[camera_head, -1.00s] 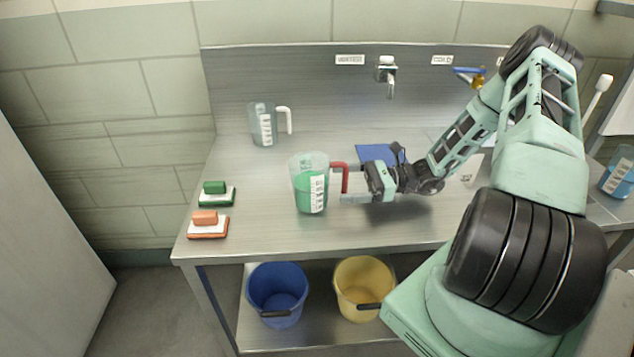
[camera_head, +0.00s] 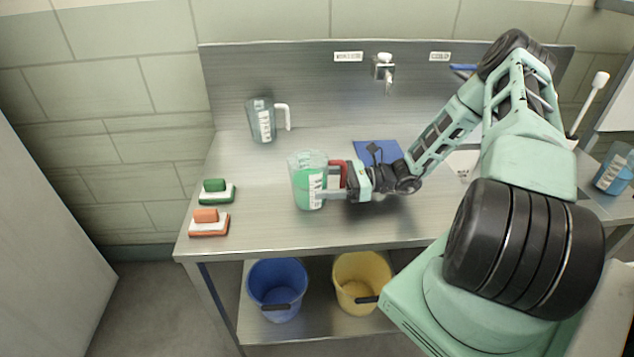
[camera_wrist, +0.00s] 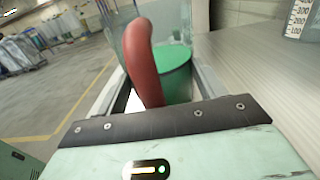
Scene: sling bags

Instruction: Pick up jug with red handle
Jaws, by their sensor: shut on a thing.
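The jug with the red handle (camera_head: 306,182) is clear, with green liquid inside and a white scale label, and stands upright at the middle of the steel counter. In the wrist view its red handle (camera_wrist: 146,65) lies between my fingers, with the green liquid (camera_wrist: 178,72) just beyond. My gripper (camera_head: 335,183) comes in from the right and is shut on the jug, its fingers reaching along the jug's side. The handle is partly hidden behind my gripper in the head view.
A jug with a white handle (camera_head: 263,121) stands at the back left. A green brush (camera_head: 216,191) and an orange brush (camera_head: 209,223) lie at the left edge. A blue cloth (camera_head: 377,152) lies behind my gripper. Blue (camera_head: 277,289) and yellow (camera_head: 361,283) buckets stand below.

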